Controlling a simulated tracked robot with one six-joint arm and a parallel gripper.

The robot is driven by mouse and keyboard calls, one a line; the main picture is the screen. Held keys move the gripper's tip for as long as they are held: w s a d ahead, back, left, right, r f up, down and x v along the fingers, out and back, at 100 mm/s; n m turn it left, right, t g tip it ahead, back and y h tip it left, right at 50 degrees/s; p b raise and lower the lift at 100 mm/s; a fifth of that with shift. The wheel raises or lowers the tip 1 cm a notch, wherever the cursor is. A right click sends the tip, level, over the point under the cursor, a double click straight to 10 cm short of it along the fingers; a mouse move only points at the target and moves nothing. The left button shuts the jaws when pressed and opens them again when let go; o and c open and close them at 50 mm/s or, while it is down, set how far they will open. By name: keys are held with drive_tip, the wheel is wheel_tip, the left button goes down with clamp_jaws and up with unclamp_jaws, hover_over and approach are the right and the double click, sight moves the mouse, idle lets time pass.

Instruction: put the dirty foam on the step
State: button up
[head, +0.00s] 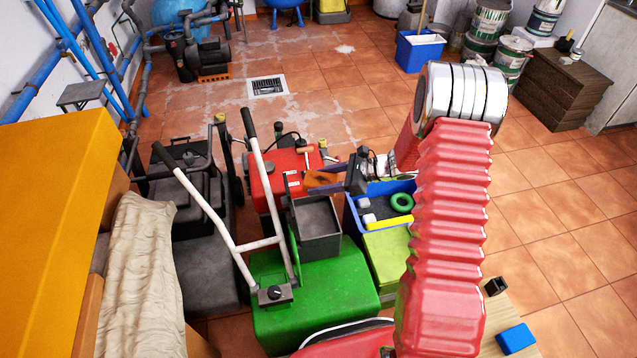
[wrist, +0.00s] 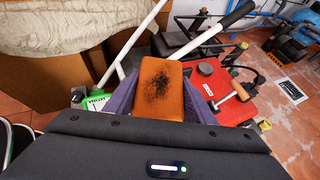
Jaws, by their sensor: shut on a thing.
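An orange foam block (wrist: 158,88) with a black smudge on its face is held between the purple fingers of my gripper (wrist: 155,100). In the head view the foam (head: 320,180) is at the tip of my gripper (head: 338,187), in the air above a red machine and a grey open box. A small grey stool-like step (head: 82,94) stands at the left by the blue pipes; its top looks bare. A dark brown wooden block (head: 563,88) stands at the right back. I cannot tell for sure which is the step.
A green machine with white handles (head: 315,295) and a grey open box (head: 316,225) stand in front. A blue tray (head: 352,215) holds a green ring. A blue block (head: 516,339) lies at bottom right. Paint tins (head: 489,20) stand at the back. Tiled floor behind is mostly clear.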

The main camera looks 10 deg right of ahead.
drive_tip(key=s+r+m+t+h, duration=0.1)
drive_tip(key=s+r+m+t, duration=0.1)
drive_tip(key=s+r, duration=0.2)
drive_tip(key=shift+s+r, duration=0.35)
drive_tip(key=shift+s, duration=0.9)
drive_tip(key=shift+s+a, duration=0.1)
drive_tip(key=shift+s, duration=0.05)
